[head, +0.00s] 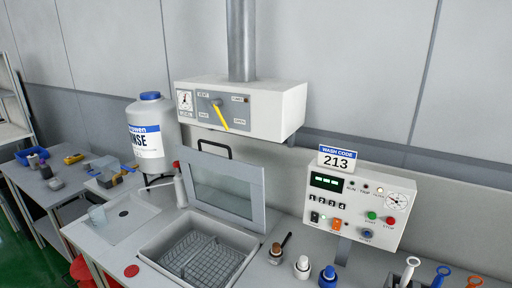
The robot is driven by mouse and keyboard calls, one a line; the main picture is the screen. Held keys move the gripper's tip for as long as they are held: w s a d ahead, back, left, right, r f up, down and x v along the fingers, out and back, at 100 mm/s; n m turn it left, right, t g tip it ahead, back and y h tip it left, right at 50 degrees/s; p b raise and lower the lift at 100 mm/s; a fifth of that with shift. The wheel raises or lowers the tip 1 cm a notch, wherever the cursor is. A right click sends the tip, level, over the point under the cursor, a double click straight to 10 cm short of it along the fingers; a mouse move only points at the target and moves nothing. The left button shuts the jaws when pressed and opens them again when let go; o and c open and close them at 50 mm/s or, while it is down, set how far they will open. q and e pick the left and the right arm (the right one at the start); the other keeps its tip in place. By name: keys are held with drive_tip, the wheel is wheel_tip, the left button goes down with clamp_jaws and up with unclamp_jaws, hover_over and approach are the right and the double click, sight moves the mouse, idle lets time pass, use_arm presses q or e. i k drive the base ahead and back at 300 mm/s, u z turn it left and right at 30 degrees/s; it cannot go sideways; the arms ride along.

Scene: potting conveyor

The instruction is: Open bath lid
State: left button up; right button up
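The bath (160,257) is a grey rectangular basin set in the bench at the lower middle, with a wire basket (203,258) inside it. The bath lid (222,187) is a grey-framed clear panel standing raised and leaning back behind the basin. Its black handle (214,143) is at the top edge. The basin's opening is uncovered. Neither of my grippers shows in the head view.
A white rinse bottle (151,135) stands left of the lid. A control panel (360,203) with a "213" wash code sign (337,158) stands at right. A hood box (240,107) with a yellow lever (221,117) hangs above. Several capped items line the bench's right front.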

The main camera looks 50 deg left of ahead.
sight(254, 174)
drive_tip(key=z, duration=0.05)
drive_tip(key=k, duration=0.85)
drive_tip(key=u, duration=0.85)
drive_tip(key=i, duration=0.4)
drive_tip(key=u, duration=0.05)
